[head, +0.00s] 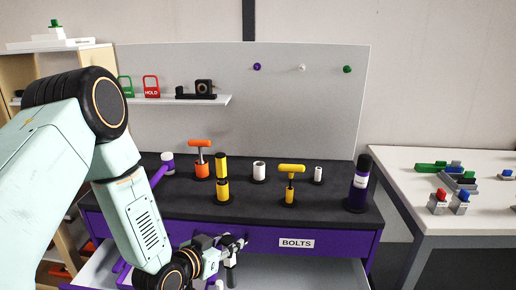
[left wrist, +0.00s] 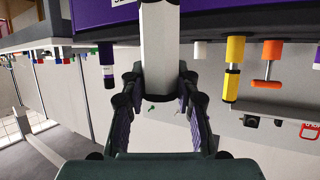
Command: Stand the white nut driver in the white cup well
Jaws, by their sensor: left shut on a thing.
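My left gripper (head: 236,246) is low in front of the bench, over the open drawer. In the left wrist view, which is upside down, its two fingers (left wrist: 161,100) are closed on both sides of a pale white-grey upright thing, which I take to be the white nut driver (left wrist: 160,70). Its far end is out of that view. A white bit (head: 219,285) below the gripper in the head view may be part of it. A white cylinder on a black base, likely the white cup well (head: 259,171), stands mid-bench; it also shows in the wrist view (left wrist: 199,50). My right gripper is not in view.
An orange T-handled driver (head: 200,146), a yellow cylinder (head: 222,188), a yellow T-handled driver (head: 291,170), a smaller white cylinder (head: 318,174) and a purple bottle (head: 360,187) stand on the bench (head: 330,205). A shelf (head: 215,101) is behind. The open drawer (head: 310,272) juts forward.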

